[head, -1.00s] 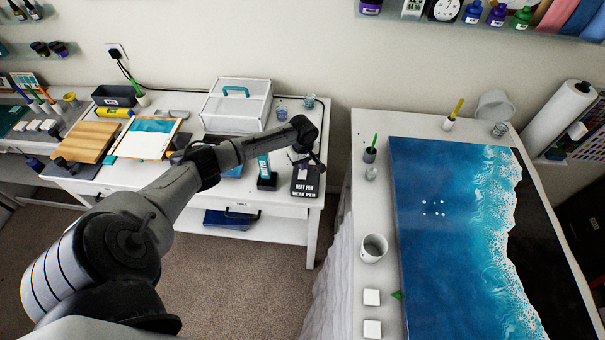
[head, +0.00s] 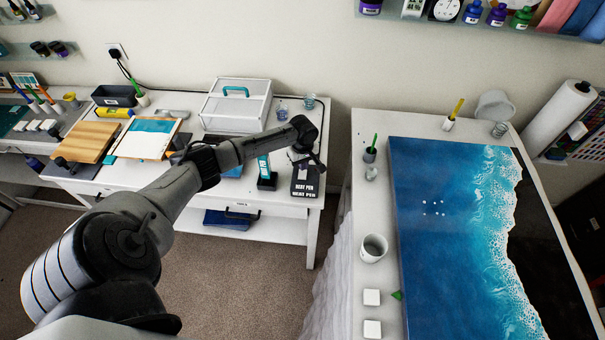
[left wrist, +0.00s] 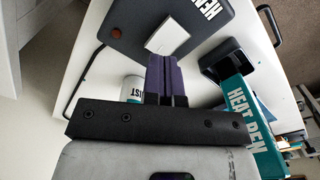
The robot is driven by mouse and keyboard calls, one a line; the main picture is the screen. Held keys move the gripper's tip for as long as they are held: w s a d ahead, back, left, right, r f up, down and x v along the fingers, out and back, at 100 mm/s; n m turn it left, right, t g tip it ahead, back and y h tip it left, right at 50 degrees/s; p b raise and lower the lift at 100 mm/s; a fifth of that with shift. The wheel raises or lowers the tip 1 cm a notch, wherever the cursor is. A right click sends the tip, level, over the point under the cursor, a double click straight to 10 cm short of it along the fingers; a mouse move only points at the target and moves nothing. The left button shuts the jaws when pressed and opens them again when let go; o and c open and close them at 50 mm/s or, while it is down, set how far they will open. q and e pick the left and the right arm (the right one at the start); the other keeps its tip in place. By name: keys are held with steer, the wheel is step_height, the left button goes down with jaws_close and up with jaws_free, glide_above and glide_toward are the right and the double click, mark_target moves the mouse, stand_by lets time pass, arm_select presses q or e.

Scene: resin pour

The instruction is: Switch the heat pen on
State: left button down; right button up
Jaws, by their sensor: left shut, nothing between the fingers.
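The dark heat pen unit (head: 304,188), with white HEAT PEN lettering, sits at the right end of the back table. In the left wrist view its dark top (left wrist: 125,28) carries a raised white square switch (left wrist: 167,35) and a small dull red-orange round spot (left wrist: 88,58). My left gripper (left wrist: 163,56) is shut and empty, its purple fingers pointing at the switch's near edge. I cannot tell whether they touch it. In the head view my left gripper (head: 312,160) is above the unit, small and dark. My right gripper is not in view.
A teal HEAT PEN piece (left wrist: 251,112) stands close by; in the head view it is upright (head: 264,166) by a black holder (head: 267,182). A clear drawer box (head: 235,106) is behind. The blue resin panel (head: 445,230) lies on the right table, past a gap.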

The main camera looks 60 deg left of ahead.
arm_select(q)
steer(key=shift+f, duration=0.45)
steer(key=shift+f+b, duration=0.4)
steer(key=shift+f, duration=0.15)
stand_by(0.3)
steer(key=shift+f, duration=0.25)
steer(key=shift+r, duration=0.1)
step_height(320, 180, up, 2)
steer(key=p, duration=0.3)
steer(key=shift+r, duration=0.25)
step_height(320, 180, up, 4)
steer(key=p, duration=0.5)
steer(key=shift+r, duration=0.2)
stand_by(0.4)
